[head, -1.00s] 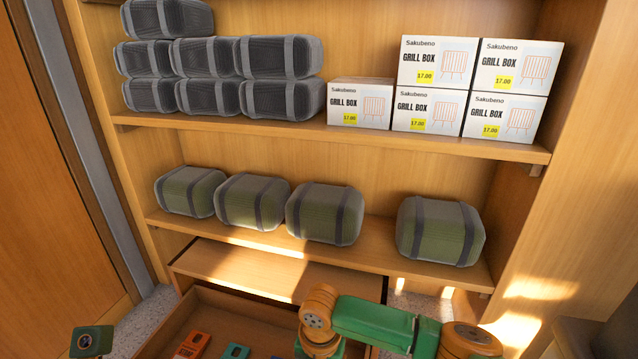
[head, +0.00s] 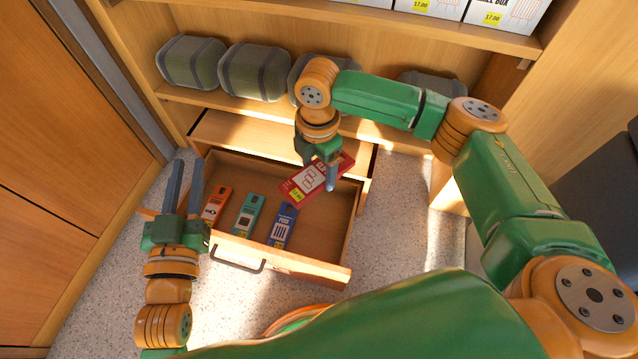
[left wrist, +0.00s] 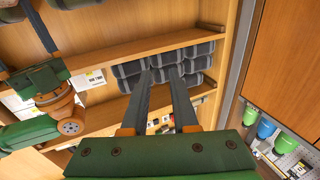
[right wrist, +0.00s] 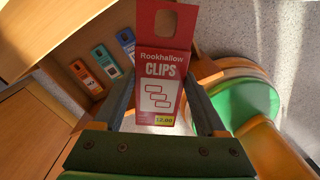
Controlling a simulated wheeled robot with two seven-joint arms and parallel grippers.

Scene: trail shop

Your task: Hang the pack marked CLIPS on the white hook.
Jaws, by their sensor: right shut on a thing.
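The red pack marked CLIPS (right wrist: 163,64) is upright in the right wrist view, its label facing the camera and its hang hole at the top. My right gripper (head: 322,172) is shut on this pack, which also shows in the head view as a tilted red pack (head: 305,182) above the right part of the open drawer. My left gripper (head: 186,166) is open and empty, left of the drawer; its two fingers stand apart in the left wrist view (left wrist: 160,76). I cannot make out the white hook in any view.
The open drawer (head: 300,264) holds an orange pack (head: 215,205), a teal pack (head: 248,213) and a blue pack (head: 283,227). Shelves behind it carry dark strapped bundles (head: 254,72) and white boxes (head: 430,6). Green and blue items (left wrist: 266,128) show at the left wrist view's right.

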